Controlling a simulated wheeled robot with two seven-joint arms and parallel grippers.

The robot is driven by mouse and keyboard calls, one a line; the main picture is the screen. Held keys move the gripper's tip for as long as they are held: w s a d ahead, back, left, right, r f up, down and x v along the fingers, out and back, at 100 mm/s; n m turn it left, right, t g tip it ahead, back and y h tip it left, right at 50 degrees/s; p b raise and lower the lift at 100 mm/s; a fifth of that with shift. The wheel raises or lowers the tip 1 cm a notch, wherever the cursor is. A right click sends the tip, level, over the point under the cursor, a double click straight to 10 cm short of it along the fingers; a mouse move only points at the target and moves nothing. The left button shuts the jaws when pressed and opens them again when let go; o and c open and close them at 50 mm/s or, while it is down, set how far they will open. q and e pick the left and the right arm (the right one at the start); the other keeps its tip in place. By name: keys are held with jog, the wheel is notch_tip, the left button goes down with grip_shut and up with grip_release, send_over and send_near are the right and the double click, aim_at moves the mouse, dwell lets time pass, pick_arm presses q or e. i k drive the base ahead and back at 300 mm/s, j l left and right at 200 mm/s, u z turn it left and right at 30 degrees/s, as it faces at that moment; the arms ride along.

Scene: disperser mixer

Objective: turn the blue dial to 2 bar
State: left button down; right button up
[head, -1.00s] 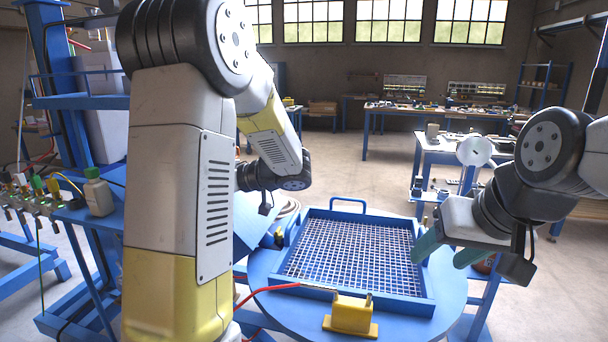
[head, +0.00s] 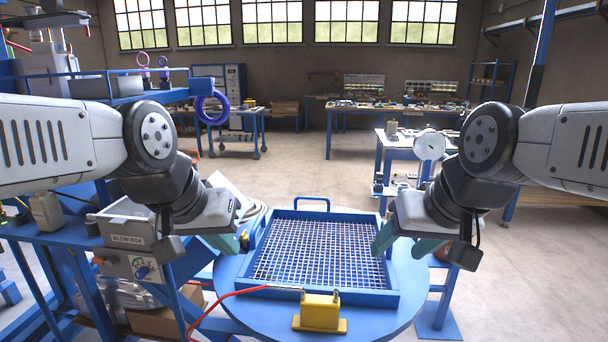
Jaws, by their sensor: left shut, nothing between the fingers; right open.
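The blue dial (head: 142,272) sits on the front face of a grey box (head: 122,259) at the lower left of the head view. Its scale is too small to read. My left gripper (head: 234,245) is shut and empty, to the right of the dial and apart from it, by the left side of a blue framed grid. My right gripper (head: 398,245) is open and empty, by the right side of the grid, far from the dial.
The blue-framed grid tray (head: 395,300) lies on a round blue table (head: 372,325). A yellow block (head: 320,308) with a red hose (head: 225,296) stands at its front. A beige bottle (head: 46,212) stands left of the grey box.

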aim_at(141, 274)
jog(key=u, duration=1.35)
